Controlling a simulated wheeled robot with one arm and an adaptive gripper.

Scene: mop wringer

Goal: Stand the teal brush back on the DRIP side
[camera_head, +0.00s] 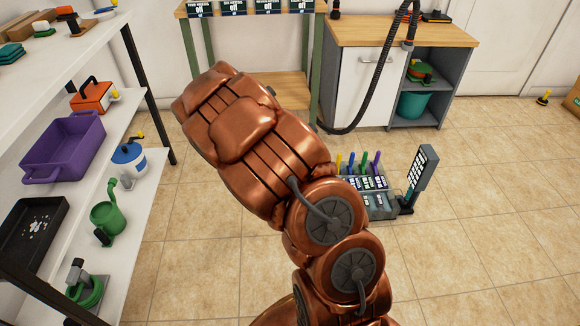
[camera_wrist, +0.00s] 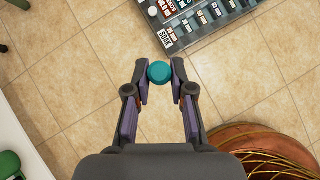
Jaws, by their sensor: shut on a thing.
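In the wrist view my gripper (camera_wrist: 160,78) is shut on the teal brush (camera_wrist: 159,70), whose round teal end shows between the fingertips. The rest of the brush below that end is hidden. The grey rack (camera_wrist: 205,22) lies just beyond, at the top right, with a label reading SOAK at its near left corner. The brush shows left of and below that corner, over floor tiles; its height cannot be told. In the head view the rack (camera_head: 378,207) stands on the floor with several coloured handles, partly behind my arm. My gripper and the teal brush are hidden there.
An upright dark sign panel (camera_head: 422,175) stands at the rack's right. A white shelf unit (camera_head: 150,215) with a purple tub (camera_head: 65,150) and a green watering can (camera_head: 107,217) is at left. A cabinet (camera_head: 400,33) with a hose stands behind. Right floor is mostly clear.

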